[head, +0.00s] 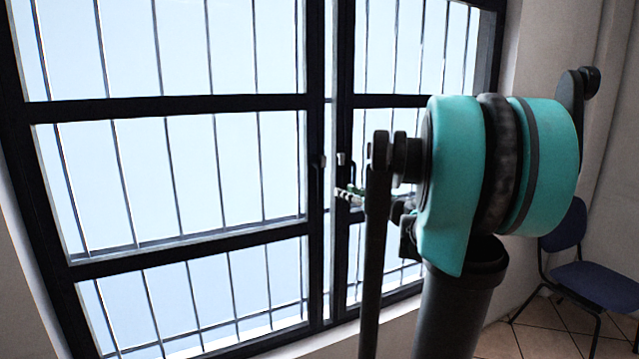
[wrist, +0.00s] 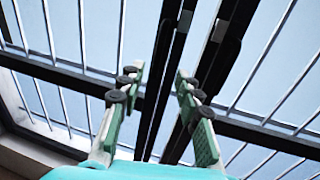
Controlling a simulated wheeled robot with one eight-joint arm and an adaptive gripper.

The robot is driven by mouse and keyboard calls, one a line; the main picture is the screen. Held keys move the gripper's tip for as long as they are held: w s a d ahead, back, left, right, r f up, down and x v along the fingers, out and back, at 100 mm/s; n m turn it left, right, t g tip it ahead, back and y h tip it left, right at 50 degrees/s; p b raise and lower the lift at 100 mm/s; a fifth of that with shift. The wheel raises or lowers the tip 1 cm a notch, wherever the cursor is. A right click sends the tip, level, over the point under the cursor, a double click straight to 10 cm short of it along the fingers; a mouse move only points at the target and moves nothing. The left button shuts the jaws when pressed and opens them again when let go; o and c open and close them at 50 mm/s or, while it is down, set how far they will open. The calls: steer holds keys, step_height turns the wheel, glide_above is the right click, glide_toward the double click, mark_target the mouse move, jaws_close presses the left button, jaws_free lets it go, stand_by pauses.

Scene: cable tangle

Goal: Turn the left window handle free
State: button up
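The left window handle (head: 322,161) is a small dark piece on the middle upright of the black window frame in the head view. What looks like the same handle, with a light end (wrist: 186,20), is at the top of the wrist view. My gripper (wrist: 160,70) is open with nothing between its green-and-dark fingers. In the head view my gripper (head: 349,194) is low and right of the handle, partly hidden by my arm. The handle's exact turn is too small to tell.
A second handle with a light end (head: 340,158) is close on the right, also in the wrist view (wrist: 219,30). Thin vertical bars stand behind the panes. A blue chair (head: 595,283) stands at the right by the wall.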

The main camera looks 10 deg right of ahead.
mark_target(319, 181)
steer(key=x, duration=1.4)
steer(key=shift+w+a+f, duration=0.1)
jaws_close()
